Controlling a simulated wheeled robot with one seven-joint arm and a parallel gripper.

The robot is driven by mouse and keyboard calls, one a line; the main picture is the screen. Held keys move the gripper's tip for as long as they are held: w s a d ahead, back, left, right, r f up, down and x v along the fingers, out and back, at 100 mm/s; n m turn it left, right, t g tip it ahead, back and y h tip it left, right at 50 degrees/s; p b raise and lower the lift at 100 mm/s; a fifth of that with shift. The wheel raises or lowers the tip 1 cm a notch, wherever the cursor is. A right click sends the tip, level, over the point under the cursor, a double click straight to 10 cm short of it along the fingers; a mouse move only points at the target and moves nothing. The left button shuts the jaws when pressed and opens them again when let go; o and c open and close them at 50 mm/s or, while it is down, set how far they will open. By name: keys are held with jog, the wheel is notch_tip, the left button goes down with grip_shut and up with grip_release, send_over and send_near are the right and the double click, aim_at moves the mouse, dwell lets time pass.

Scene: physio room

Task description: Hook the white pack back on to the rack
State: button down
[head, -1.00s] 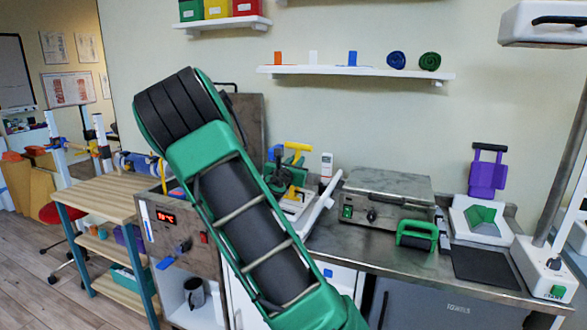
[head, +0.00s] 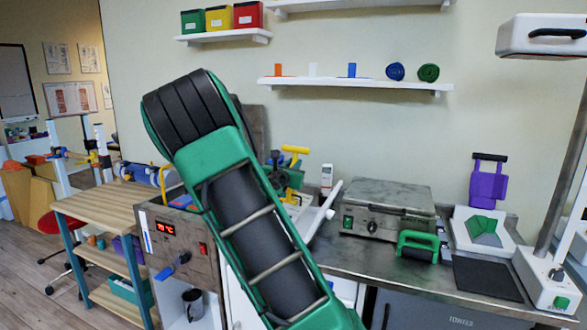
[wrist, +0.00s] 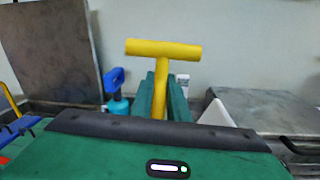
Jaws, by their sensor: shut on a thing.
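My gripper (head: 288,178), green, is partly hidden behind my arm in the head view. In the wrist view its fingers (wrist: 163,100) are shut on the stem of a yellow T-shaped handle (wrist: 163,48), which stands upright. A white slanted slab (head: 325,207) shows beside and below the gripper; it also shows right of the fingers in the wrist view (wrist: 217,112). I cannot tell if this is the white pack or joined to the handle. The steel tank (head: 165,250) with a red display stands to the left, with blue and red pieces and a yellow loop (head: 163,180) at its top. The rack is not clearly seen.
A raised steel lid (wrist: 50,50) stands behind the tank. A blue-topped bottle (wrist: 115,90) and a white handheld device (head: 326,178) stand behind the gripper. A steel box (head: 385,208) and a green-handled tool (head: 418,245) are to the right. A wall shelf (head: 360,84) is above.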

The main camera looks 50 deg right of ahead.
jog(key=w+a, duration=0.3)
jog(key=w, duration=1.4)
jog(key=w+a, duration=0.3)
jog(key=w, duration=1.5)
jog(key=shift+a, duration=0.3)
dwell(1.4)
jog(key=shift+w+r, duration=0.1)
jog(key=shift+f, duration=2.55)
jog(key=shift+s+g, duration=0.2)
jog(key=shift+g, duration=0.1)
